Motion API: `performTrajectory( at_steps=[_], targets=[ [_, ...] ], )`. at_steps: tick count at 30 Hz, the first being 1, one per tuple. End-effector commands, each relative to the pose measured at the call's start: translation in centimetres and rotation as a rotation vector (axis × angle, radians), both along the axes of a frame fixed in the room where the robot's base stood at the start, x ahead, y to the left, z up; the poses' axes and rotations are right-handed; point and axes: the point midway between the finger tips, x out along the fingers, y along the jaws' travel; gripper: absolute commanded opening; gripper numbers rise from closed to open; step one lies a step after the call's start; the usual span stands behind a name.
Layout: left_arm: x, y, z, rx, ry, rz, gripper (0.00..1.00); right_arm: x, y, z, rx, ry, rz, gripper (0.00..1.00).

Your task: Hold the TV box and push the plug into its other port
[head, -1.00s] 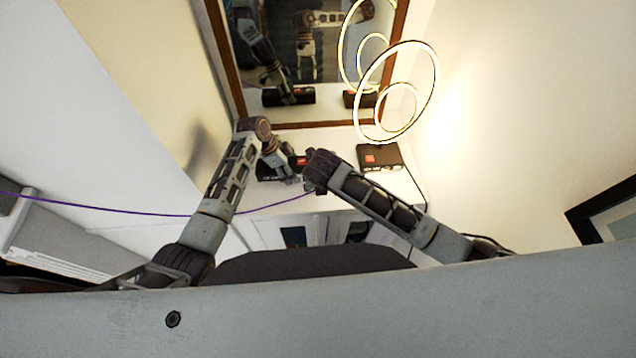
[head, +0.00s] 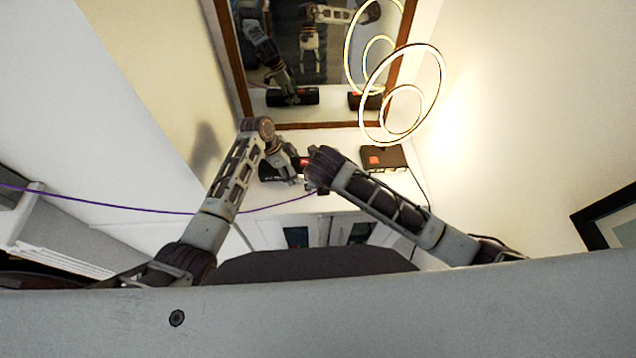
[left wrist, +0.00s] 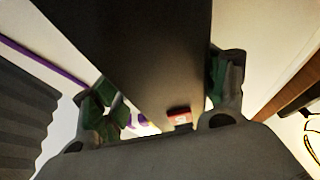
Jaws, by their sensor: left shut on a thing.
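The TV box (head: 268,172) is dark with a red label and sits at the white cabinet top below the mirror. My left gripper (head: 287,168) is shut on it. In the left wrist view the dark box (left wrist: 145,50) fills the space between the green-padded fingers, with a red label (left wrist: 179,117) near its far end. My right gripper (head: 318,188) is close to the box's right end; its fingers are mostly hidden behind its own wrist. A purple cable (head: 160,210) runs from the left edge to that gripper. The plug and the box's ports cannot be made out.
A second dark box with a red mark (head: 395,155) stands on the white cabinet top (head: 345,143), under a glowing ring lamp (head: 437,80). A brown-framed mirror (head: 300,126) rises behind. A black-framed picture (head: 590,228) hangs at the right.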

Motion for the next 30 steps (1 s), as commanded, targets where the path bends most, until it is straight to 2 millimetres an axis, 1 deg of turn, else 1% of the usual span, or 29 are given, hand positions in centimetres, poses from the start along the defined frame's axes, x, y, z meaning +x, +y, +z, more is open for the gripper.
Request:
performTrajectory(
  at_steps=[1,10,11,16,17,30],
  targets=[
    [0.09,-0.06,0.22,-0.002,-0.002,0.0,0.34,0.46,-1.0,0.2,-0.016,-0.008,-0.006,0.49],
    [0.1,-0.07,0.25,-0.002,-0.003,0.0,0.34,0.44,-1.01,0.29,-0.017,-0.008,-0.006,0.49],
    [0.1,-0.07,0.25,-0.002,-0.003,0.0,0.75,0.44,-1.01,0.29,-0.017,-0.008,-0.006,0.49],
    [0.08,-0.06,0.21,-0.001,-0.002,0.0,0.97,0.45,-1.02,0.28,-0.017,-0.008,-0.006,0.49],
    [0.07,-0.06,0.2,-0.001,-0.002,0.0,0.99,0.45,-1.02,0.28,-0.017,-0.008,-0.006,0.49],
    [0.04,0.04,0.21,-0.001,-0.001,0.0,0.99,0.46,-1.03,0.29,-0.017,-0.009,-0.006,0.49]
  ],
)
